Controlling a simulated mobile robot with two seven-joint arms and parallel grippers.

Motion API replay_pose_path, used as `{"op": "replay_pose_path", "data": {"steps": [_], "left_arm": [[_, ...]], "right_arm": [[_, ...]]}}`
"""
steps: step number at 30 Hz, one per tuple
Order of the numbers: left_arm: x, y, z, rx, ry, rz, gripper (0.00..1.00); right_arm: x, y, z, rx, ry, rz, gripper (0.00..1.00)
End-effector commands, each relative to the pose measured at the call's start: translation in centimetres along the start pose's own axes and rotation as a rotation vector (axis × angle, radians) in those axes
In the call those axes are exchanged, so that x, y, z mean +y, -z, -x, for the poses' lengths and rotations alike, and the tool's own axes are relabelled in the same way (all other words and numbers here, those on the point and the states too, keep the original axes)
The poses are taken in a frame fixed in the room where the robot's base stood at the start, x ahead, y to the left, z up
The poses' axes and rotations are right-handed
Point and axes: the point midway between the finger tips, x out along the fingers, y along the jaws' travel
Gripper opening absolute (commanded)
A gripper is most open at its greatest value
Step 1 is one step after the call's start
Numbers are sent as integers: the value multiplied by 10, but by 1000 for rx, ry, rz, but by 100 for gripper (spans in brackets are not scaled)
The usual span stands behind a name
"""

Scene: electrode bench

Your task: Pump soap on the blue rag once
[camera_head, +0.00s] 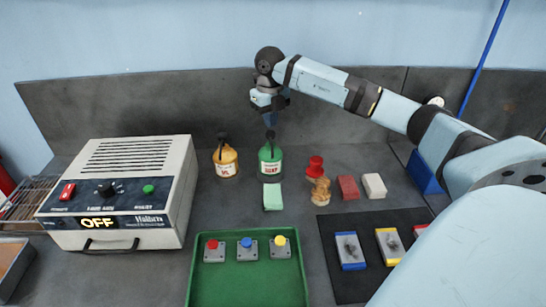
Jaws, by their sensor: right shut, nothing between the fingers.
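The green soap bottle (270,165) with a dark pump head stands upright at the back middle of the bench. A small pale mint-green rag or pad (273,197) lies flat just in front of it; I see no clearly blue rag. My right gripper (270,119) points down directly above the soap pump, fingers shut and empty. Its fingertips are close to the pump top; I cannot tell whether they touch it. My left gripper is out of view.
An orange-yellow bottle (225,160) stands left of the soap. A large machine reading OFF (125,190) is at left. A green tray (250,282) with coloured buttons lies in front. A brass-and-red item (318,180) and red and white blocks sit right. A dark mat (345,285) is front right.

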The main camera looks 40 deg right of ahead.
Motion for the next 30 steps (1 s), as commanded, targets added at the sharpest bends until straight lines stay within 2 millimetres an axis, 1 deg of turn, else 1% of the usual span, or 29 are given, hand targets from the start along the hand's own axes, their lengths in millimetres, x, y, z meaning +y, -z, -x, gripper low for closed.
{"op": "replay_pose_path", "data": {"steps": [5,21,24,30], "left_arm": [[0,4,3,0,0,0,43],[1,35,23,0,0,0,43],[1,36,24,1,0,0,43],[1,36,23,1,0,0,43]], "right_arm": [[0,0,6,-1,0,0,0],[0,0,59,0,0,0,0],[0,0,61,1,0,0,0],[0,0,60,0,0,0,0]]}}
